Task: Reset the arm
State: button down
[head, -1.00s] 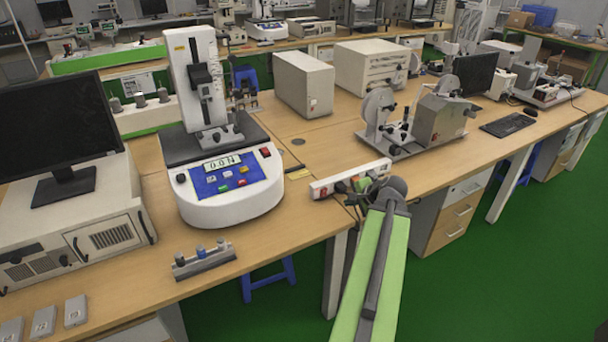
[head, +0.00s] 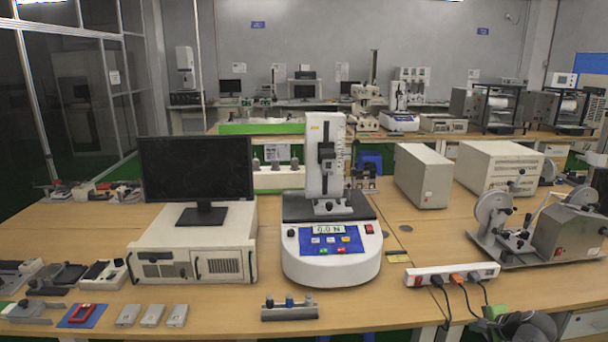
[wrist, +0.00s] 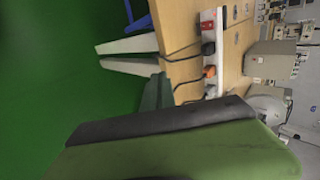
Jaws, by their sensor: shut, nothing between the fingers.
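My gripper (head: 525,326) shows at the lower right edge of the head view, as dark grey rounded parts with a bit of green. It is at the front edge of the bench, just below the white power strip (head: 452,274). It appears shut, with nothing held; its fingertips are not clear. The rest of my arm is below the picture. In the wrist view, a large green and dark grey part of my own arm fills the bottom. Beyond it are the power strip (wrist: 210,50) and the bench edge.
A force tester (head: 330,240) stands mid-bench, with a monitor (head: 197,172) on a white case to its left. A reel device (head: 545,230) is at right. Small grey blocks (head: 152,315) lie along the front edge. Black cables hang from the strip near my gripper.

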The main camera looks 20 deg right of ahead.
jog(key=w+a+r+n+y+p, duration=0.15)
jog(key=w+a+n, duration=0.25)
jog(key=w+a, duration=0.8)
jog(key=w+a+r+n+y+p, duration=0.1)
jog(key=w+a+n+y+p, duration=0.15)
jog(key=w+a, duration=1)
jog(key=s+a+f+n+g+p, duration=0.1)
jog(key=a+n+g, duration=0.15)
jog(key=a, duration=0.75)
jog(key=s+a+n+g+y, duration=0.1)
jog(key=s+a+n, duration=0.15)
jog(key=a, duration=0.65)
jog(key=a+f+n+g+p, duration=0.15)
jog(key=a+n, duration=0.25)
jog(key=a, duration=0.6)
jog(key=s+n+g+h, duration=0.2)
jog(key=s+n+g, duration=0.1)
jog(key=s+n, duration=0.3)
jog(key=shift+s+f+b, duration=0.3)
jog(key=shift+s+f, duration=0.1)
jog(key=shift+s, duration=0.2)
jog(key=shift+a, duration=0.1)
